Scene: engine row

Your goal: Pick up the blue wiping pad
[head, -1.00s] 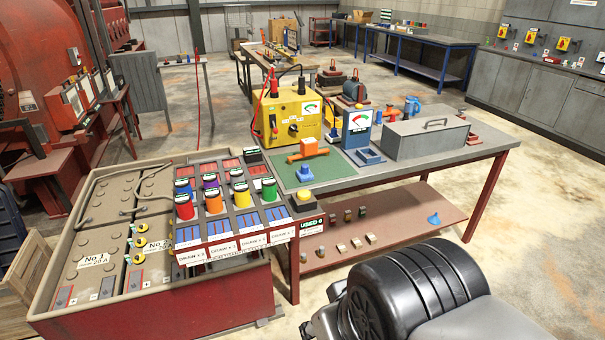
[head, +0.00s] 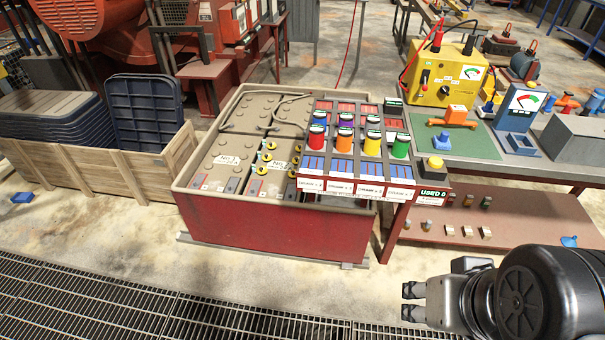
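A small blue block with a rounded knob on top (head: 440,141) stands on the green mat (head: 478,146) at the bench's left end. Another small, flat blue block (head: 22,197) lies on the floor at the far left. Which of them is the wiping pad I cannot tell for sure. My gripper (head: 413,302) is at the lower right, pointing left, with a gap between its two fingers and nothing in it. It is well in front of the bench and apart from both blue pieces.
The red battery box (head: 270,235) fills the middle, with a rack of coloured caps (head: 350,167) on it. A wooden crate (head: 140,175) with grey and blue panels stands at left. An orange-handled tool (head: 452,117) is behind the knobbed block. Floor grating (head: 150,300) runs along the front.

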